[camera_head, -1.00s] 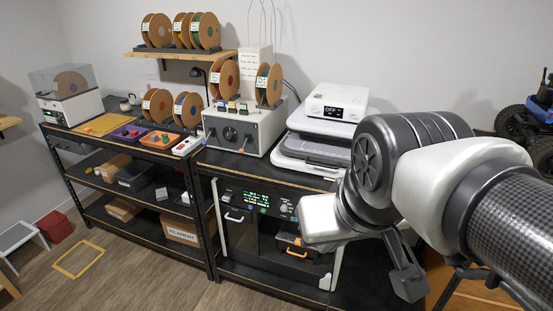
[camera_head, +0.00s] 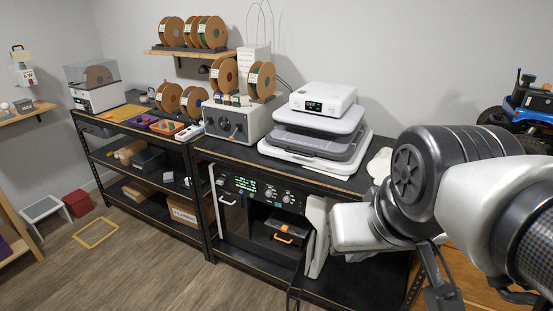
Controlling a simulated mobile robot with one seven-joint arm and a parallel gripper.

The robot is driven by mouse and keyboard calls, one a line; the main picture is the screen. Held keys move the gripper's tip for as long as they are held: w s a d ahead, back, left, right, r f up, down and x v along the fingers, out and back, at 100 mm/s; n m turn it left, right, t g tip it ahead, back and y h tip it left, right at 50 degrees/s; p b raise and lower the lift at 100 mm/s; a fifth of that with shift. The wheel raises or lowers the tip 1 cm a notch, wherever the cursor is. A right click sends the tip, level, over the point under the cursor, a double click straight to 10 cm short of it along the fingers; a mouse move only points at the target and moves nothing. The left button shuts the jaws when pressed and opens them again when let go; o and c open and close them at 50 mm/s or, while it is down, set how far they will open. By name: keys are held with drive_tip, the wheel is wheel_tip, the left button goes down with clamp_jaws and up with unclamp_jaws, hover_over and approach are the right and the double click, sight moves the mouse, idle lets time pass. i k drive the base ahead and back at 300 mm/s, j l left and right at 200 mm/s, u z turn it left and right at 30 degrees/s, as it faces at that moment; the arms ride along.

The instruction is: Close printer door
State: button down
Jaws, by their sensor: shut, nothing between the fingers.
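The printer (camera_head: 262,188) is a dark cabinet-like unit with a lit display and knobs, standing on the lower level of the right bench. Its front is open on the right side, showing a dark bay with an orange-handled box (camera_head: 283,232).
A grey and white press (camera_head: 315,138) stands on the bench top (camera_head: 225,150) above the printer. The left bench shelves (camera_head: 150,178) hold boxes. A yellow floor outline (camera_head: 96,232) and a red bin (camera_head: 77,203) lie left. The wooden floor (camera_head: 170,270) in front is clear.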

sight(296, 287)
drive_tip(key=i+l+u, duration=0.5)
drive_tip(key=i+l, duration=0.35)
drive_tip(key=l, duration=0.15)
